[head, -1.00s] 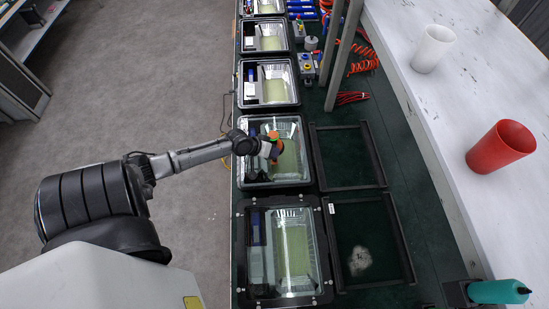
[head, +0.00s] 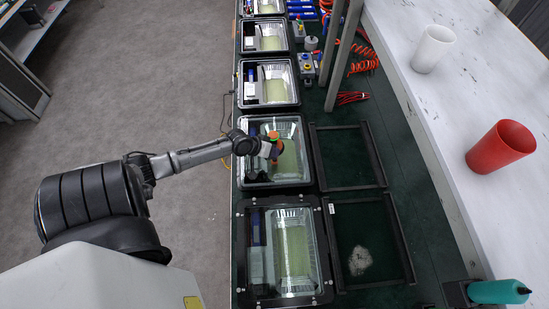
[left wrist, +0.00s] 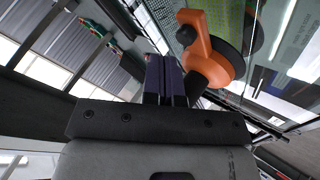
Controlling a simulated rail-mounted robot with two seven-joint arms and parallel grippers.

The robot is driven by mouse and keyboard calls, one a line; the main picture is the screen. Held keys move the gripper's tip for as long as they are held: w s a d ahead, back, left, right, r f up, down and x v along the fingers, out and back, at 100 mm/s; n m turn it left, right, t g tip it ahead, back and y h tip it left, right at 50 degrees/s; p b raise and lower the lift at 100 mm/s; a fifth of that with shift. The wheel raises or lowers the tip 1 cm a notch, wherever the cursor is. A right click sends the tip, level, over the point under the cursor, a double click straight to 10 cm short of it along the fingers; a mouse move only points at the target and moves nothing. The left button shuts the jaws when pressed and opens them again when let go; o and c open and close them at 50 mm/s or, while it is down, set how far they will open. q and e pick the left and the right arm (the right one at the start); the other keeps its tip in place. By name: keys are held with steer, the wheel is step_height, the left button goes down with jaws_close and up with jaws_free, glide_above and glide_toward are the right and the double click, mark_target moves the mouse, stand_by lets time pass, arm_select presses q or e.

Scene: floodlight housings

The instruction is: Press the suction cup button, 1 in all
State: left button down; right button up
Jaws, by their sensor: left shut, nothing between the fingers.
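An orange suction cup lifter with black round pads (left wrist: 213,62) shows close up in the left wrist view. In the head view the orange lifter (head: 274,135) is partly covered by my gripper, over the glass of a floodlight housing (head: 291,171). My left gripper (left wrist: 168,70) is shut with empty fingers, right beside the lifter's orange body. Whether the fingertips touch it, I cannot tell. In the head view the left gripper (head: 267,149) is small and dark over the housing. The button itself is not clearly distinguishable. My right gripper is not in view.
More floodlight housings (head: 283,205) stand in a row along the green bench. Empty black frames (head: 381,179) lie to their right. A white table (head: 441,125) holds a white cup (head: 433,50) and a red cup (head: 500,147). A teal bottle (head: 500,292) is at lower right.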

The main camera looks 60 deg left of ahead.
arm_select(q)
steer(key=shift+f, duration=0.1)
stand_by(0.3)
steer(key=shift+f, duration=0.35)
steer(key=shift+f, duration=0.1)
stand_by(0.5)
steer(key=shift+f+b, duration=0.35)
steer(key=shift+b, duration=0.1)
steer(key=shift+r, duration=0.15)
stand_by(0.5)
steer(key=shift+r+p, duration=0.75)
steer(key=shift+p, duration=0.2)
